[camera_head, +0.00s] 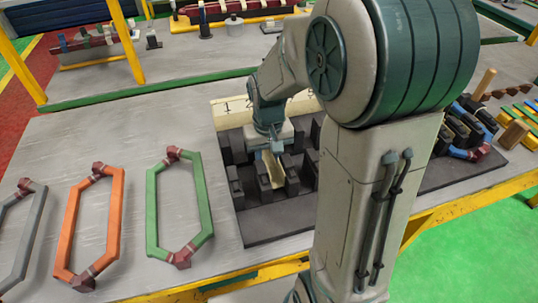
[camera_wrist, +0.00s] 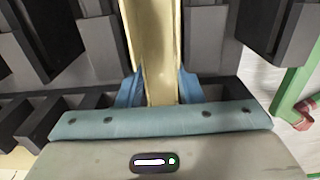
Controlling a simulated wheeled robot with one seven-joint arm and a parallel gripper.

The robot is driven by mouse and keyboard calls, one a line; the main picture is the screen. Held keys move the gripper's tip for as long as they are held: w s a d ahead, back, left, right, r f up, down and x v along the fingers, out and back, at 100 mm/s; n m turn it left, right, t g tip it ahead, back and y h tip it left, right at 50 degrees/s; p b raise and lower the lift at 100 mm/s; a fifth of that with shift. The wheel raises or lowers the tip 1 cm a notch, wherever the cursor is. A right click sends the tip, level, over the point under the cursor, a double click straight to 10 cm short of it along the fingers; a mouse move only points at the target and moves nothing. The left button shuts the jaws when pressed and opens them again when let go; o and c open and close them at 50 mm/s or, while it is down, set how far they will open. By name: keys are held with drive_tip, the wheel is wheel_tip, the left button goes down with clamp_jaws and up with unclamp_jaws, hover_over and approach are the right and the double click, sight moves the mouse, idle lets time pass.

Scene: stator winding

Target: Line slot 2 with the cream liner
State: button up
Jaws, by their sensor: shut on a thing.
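The cream liner (camera_head: 275,172) is a long channel-shaped piece. It also runs up the middle of the wrist view (camera_wrist: 155,50). My gripper (camera_head: 270,147) is shut on it, with its blue fingers (camera_wrist: 160,90) on either side of the liner's near end. The liner lies lengthwise between dark teeth of the stator block (camera_head: 262,222). I cannot tell how deep it sits or whether it touches the slot floor. A cream strip (camera_head: 222,112) with slot numbers stands behind the block; 1 and 2 show partly, and my arm hides the rest.
Green (camera_head: 152,215), orange (camera_head: 68,235) and grey (camera_head: 22,240) coils lie on the table to the left. A second dark block with blue and red windings (camera_head: 470,135) stands at the right. My arm covers the centre right. The table behind the coils is clear.

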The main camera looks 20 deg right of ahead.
sight(268, 164)
drive_tip(key=shift+f+b, duration=0.45)
drive_tip(key=shift+f, duration=0.25)
idle(0.8)
drive_tip(key=o, duration=0.9)
drive_tip(key=shift+c, duration=0.2)
drive_tip(key=shift+r, duration=0.2)
drive_tip(key=shift+r+p, duration=0.5)
drive_tip(key=shift+p, duration=0.1)
drive_tip(key=shift+r, duration=0.25)
wheel_tip(268, 164, up, 7)
drive_tip(key=p, duration=0.6)
drive_tip(key=shift+r, duration=0.15)
